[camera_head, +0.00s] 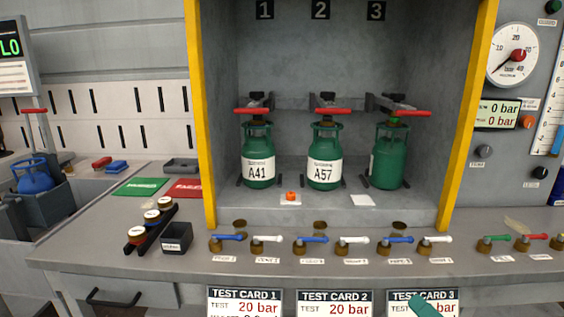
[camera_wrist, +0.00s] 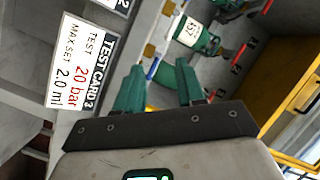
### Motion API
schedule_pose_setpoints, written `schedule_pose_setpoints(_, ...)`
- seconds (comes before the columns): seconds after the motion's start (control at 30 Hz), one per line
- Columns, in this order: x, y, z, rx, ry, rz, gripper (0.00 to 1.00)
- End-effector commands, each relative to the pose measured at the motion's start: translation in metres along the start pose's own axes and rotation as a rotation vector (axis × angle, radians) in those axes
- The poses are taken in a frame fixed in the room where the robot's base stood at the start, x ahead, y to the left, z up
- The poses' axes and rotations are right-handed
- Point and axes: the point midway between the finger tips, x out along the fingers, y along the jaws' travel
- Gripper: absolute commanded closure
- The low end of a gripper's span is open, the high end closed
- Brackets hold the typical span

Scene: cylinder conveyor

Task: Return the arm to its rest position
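My gripper shows in the wrist view (camera_wrist: 160,68) with its two teal fingers apart and nothing seen held between them. In the head view only a teal part of it (camera_head: 426,307) shows at the bottom edge, in front of the Test Card 3 sign (camera_head: 402,303). The rest of my arm is out of the head view. Three green cylinders stand in the bay under numbers 1 to 3: A41 (camera_head: 258,163), A57 (camera_head: 325,163) and a third (camera_head: 388,160) whose label is mostly turned away. The gripper is in front of and below the bench edge, apart from them.
Yellow posts (camera_head: 200,120) frame the bay. A blue cylinder (camera_head: 34,176) stands at the left. The gauge (camera_head: 513,54) is at the right.

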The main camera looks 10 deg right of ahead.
Motion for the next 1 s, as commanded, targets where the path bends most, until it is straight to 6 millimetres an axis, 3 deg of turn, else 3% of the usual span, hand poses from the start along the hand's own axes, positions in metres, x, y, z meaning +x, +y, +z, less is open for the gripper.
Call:
schedule_pose_setpoints(0.03,-0.003,0.019,0.033,-0.066,-0.102,0.080,0.61)
schedule_pose_setpoints(0.2,-0.040,0.083,0.123,-0.310,-0.454,0.329,0.61)
schedule_pose_setpoints(0.3,-0.074,0.113,0.163,-0.434,-0.654,0.445,0.61)
schedule_pose_setpoints(0.5,-0.145,0.153,0.208,-0.616,-0.991,0.612,0.61)
schedule_pose_setpoints(0.67,-0.201,0.172,0.226,-0.724,-1.228,0.714,0.61)
schedule_pose_setpoints(0.7,-0.205,0.163,0.219,-0.734,-1.245,0.719,0.61)
schedule_pose_setpoints(1.0,-0.208,0.116,0.183,-0.728,-1.232,0.715,0.61)
